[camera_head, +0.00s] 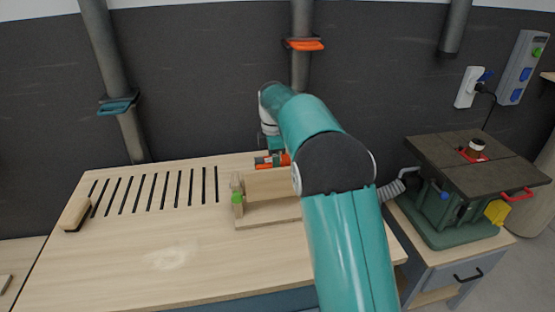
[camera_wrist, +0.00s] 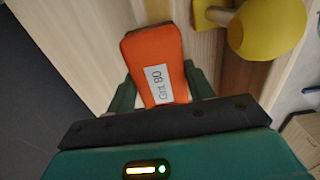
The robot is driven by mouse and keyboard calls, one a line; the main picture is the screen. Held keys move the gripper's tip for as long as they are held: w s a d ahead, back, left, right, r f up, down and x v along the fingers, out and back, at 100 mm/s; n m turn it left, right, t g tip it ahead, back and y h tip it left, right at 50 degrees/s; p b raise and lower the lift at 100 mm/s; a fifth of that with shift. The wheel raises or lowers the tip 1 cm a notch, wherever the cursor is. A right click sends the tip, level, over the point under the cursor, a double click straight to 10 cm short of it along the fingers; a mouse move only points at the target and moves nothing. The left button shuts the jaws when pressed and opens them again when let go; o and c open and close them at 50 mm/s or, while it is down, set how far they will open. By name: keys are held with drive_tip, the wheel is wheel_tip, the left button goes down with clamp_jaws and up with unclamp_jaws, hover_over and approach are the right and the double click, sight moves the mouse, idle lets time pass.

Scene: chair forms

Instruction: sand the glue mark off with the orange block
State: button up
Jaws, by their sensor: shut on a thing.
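The orange block (camera_wrist: 154,65) fills the gap between the green fingers of my gripper (camera_wrist: 160,90) in the wrist view. It has a dark edge and a white label reading "Grit 80". In the head view my gripper (camera_head: 274,157) is at the back of the workbench, and a little of the orange block (camera_head: 284,160) shows beside it. The glue mark (camera_head: 172,256) is a pale, uneven smear on the bare front left of the bench top, well apart from my gripper. I cannot tell whether the block touches the bench.
A wooden piece with a green part (camera_head: 238,197) stands on the bench (camera_head: 120,268), partly behind my arm. A brush (camera_head: 75,213) lies at the left by the slots. A yellow rounded thing (camera_wrist: 268,28) is close right of the block. A machine table (camera_head: 475,165) stands at right.

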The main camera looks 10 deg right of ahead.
drive_tip(key=shift+a, duration=0.6)
drive_tip(key=shift+r, duration=4.5)
drive_tip(key=d, duration=1)
drive_tip(key=shift+d+f, duration=0.1)
drive_tip(key=shift+f, duration=3.8)
drive_tip(key=shift+f, duration=0.6)
